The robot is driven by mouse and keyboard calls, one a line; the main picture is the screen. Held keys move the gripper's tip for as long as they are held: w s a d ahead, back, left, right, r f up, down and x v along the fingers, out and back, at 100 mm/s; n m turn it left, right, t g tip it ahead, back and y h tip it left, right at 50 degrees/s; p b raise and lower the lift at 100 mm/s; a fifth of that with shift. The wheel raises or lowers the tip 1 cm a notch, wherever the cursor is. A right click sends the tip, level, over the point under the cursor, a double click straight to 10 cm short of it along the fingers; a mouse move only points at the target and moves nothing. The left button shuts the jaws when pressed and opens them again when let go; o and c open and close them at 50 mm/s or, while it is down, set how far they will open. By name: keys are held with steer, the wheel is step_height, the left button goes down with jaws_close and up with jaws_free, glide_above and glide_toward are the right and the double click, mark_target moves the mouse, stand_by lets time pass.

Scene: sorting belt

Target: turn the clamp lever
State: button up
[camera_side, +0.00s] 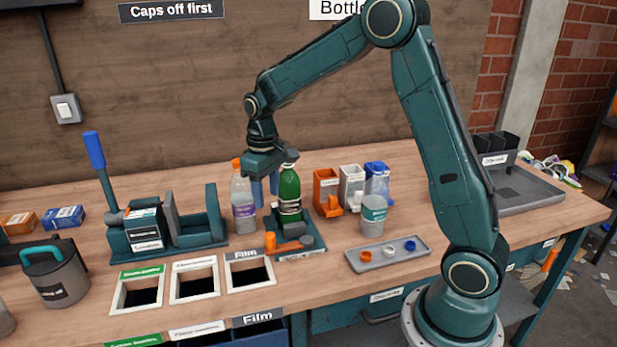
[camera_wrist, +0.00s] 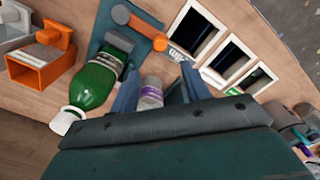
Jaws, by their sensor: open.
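The clamp (camera_side: 300,255) is a dark teal base on the bench holding a green bottle (camera_side: 289,190) upright. Its orange lever (camera_side: 270,242) lies low across the front of the base. In the wrist view the orange lever (camera_wrist: 142,28) points away from its grey pivot, beside the green bottle (camera_wrist: 92,86). My gripper (camera_side: 266,197) is open, with blue fingers pointing down just left of the green bottle, above the lever's height. A clear bottle with a purple label (camera_side: 243,205) stands close behind or beside the fingers. It appears between the fingers in the wrist view (camera_wrist: 151,95).
Several framed bins (camera_side: 194,297) are set in the front of the bench. A press with a blue-handled lever (camera_side: 96,150) stands left. Orange, white and blue holders (camera_side: 327,185), a grey cup (camera_side: 373,225) and a cap tray (camera_side: 361,259) stand right of the clamp.

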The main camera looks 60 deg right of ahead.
mark_target(270, 235)
step_height(270, 235, down, 14)
steer(key=shift+r, duration=0.1)
stand_by(0.9)
steer(key=shift+c, duration=0.5)
jaws_close()
